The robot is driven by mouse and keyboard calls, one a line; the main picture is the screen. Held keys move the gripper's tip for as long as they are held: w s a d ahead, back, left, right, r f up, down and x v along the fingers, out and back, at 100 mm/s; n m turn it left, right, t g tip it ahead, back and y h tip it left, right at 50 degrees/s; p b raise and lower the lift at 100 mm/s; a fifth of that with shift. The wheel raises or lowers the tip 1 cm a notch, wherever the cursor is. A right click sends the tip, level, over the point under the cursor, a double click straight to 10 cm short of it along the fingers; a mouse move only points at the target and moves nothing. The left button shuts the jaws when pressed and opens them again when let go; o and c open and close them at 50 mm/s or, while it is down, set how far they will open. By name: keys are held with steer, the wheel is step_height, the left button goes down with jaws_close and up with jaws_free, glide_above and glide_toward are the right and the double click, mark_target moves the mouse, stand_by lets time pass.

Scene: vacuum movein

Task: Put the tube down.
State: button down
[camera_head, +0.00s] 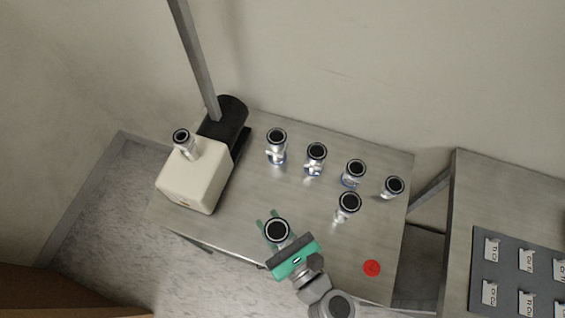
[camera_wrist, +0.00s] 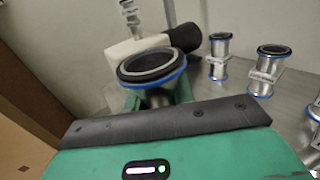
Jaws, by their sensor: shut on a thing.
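My gripper (camera_head: 270,222), with green fingers, is shut on a metal tube (camera_head: 277,230) with a dark ring-shaped top end. The tube looks roughly upright, over the front part of the metal table (camera_head: 315,245). In the wrist view the held tube (camera_wrist: 153,66) shows a black rim and a blue band, with the green fingers (camera_wrist: 156,98) around its body. The tube's lower end is hidden by the gripper, so I cannot tell whether it touches the table.
Several similar tubes stand on the table, the closest one (camera_head: 348,204) to the right of my gripper. A cream and black pump (camera_head: 190,182) bears another tube (camera_head: 183,143) at the left. A red disc (camera_head: 372,268) lies front right. A second table (camera_head: 460,200) stands right.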

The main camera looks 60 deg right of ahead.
steer(key=shift+s+f, duration=0.3)
steer(key=shift+f, duration=0.4)
steer(key=shift+r, duration=0.1)
steer(key=w+d+f, duration=0.1)
steer(key=w+d, duration=0.2)
steer(key=w, duration=0.1)
steer(key=w+d+f+b, duration=0.1)
steer(key=w+d+f, duration=0.1)
steer(key=w+d, duration=0.2)
steer(key=w+d+f+b, duration=0.1)
steer(key=w+d+f, duration=0.1)
steer(key=w+d, duration=0.1)
steer(key=shift+w+d+f, duration=0.25)
steer(key=shift+w+d, duration=0.1)
steer(key=shift+w, duration=0.25)
steer(key=shift+r, duration=0.25)
steer(key=shift+f, duration=0.1)
steer(key=c, duration=1.6)
jaws_free()
steer(key=shift+f, duration=0.15)
steer(key=o, duration=0.4)
